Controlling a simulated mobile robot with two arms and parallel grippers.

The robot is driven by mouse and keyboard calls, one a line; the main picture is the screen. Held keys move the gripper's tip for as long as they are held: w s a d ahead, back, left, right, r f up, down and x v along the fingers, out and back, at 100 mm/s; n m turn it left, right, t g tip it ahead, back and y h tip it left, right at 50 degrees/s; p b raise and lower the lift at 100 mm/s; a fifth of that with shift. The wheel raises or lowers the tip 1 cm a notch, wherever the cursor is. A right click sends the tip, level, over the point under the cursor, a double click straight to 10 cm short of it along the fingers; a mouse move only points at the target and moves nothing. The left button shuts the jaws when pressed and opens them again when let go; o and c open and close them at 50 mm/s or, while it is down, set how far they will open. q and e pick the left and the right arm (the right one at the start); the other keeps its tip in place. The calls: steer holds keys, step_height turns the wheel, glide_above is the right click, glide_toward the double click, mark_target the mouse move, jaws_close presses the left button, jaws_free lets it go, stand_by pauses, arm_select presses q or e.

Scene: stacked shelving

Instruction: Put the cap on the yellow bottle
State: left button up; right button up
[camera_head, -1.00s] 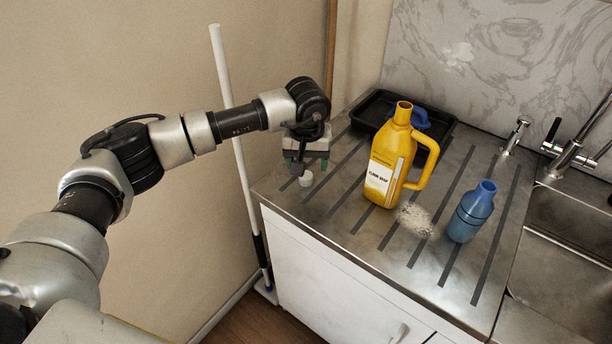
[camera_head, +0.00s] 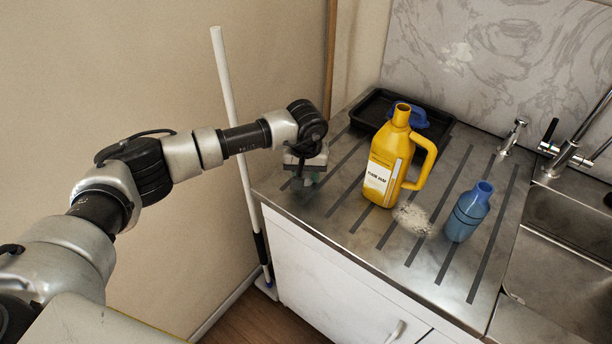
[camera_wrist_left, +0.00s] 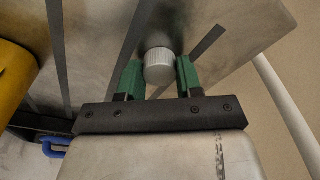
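The yellow bottle (camera_head: 382,170) stands upright on the metal draining board, its handle to the right and its neck (camera_head: 402,114) bare and open at the top. My left gripper (camera_head: 307,181) is low over the board, left of the bottle. In the left wrist view the white ribbed cap (camera_wrist_left: 159,66) sits between the green fingertips of this gripper (camera_wrist_left: 160,77), which press close on both its sides. In the head view the gripper hides the cap. I cannot tell if the cap still rests on the board. My right gripper is not in view.
A blue bottle (camera_head: 468,211) stands right of the yellow one, with a patch of foam (camera_head: 412,217) between them. A black tray (camera_head: 366,112) with a blue item (camera_head: 420,117) lies behind. The sink (camera_head: 560,225) and taps are at right. A white pole (camera_head: 237,130) leans at left.

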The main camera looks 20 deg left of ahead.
mark_target(306, 175)
arm_select(q)
steer(key=shift+c, duration=1)
steer(key=shift+r, duration=0.1)
step_height(306, 175, up, 8)
steer(key=shift+r+b, duration=0.2)
steer(key=shift+b, duration=0.8)
steer(key=shift+r, duration=0.7)
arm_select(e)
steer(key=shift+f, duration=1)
